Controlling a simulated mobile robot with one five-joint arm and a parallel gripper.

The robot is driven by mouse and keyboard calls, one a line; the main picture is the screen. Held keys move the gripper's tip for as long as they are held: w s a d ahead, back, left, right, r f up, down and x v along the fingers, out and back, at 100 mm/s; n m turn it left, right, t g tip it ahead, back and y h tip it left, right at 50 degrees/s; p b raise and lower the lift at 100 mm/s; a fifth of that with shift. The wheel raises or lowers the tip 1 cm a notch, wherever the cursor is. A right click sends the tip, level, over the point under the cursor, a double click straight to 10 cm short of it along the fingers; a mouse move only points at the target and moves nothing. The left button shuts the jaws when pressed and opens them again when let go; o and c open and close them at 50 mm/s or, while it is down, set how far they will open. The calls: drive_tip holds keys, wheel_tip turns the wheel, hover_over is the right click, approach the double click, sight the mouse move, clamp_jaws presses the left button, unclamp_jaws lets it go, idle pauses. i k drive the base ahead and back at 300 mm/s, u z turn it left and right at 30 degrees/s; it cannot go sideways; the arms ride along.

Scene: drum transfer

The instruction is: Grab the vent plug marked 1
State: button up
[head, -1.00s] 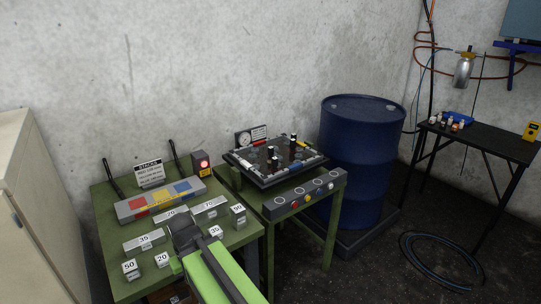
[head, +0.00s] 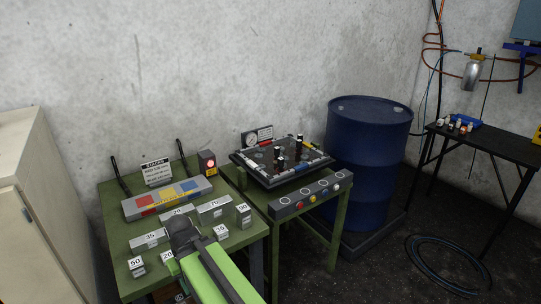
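No marking "1" can be read in the head view, so I cannot tell which thing is the vent plug marked 1. Several small white, dark and orange pieces (head: 458,125) stand on the black table (head: 490,145) at the right, too small to identify. My gripper (head: 182,232) is the dark end of my green arm, over the green table (head: 120,205) at lower left, far from the black table. Its fingertips do not show clearly, so whether it is open or shut cannot be told.
Numbered grey blocks (head: 150,239) and a panel with coloured squares (head: 168,198) sit on the green table. A second green stand holds a black board (head: 282,158). A blue drum (head: 368,155) stands between it and the black table. A coiled hose (head: 445,262) lies on the floor.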

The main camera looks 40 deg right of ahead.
sight(276, 150)
drive_tip(key=u, duration=0.6)
drive_tip(key=k, duration=0.1)
drive_tip(key=u, duration=3.1)
drive_tip(key=k, duration=3)
drive_tip(key=z, duration=0.85)
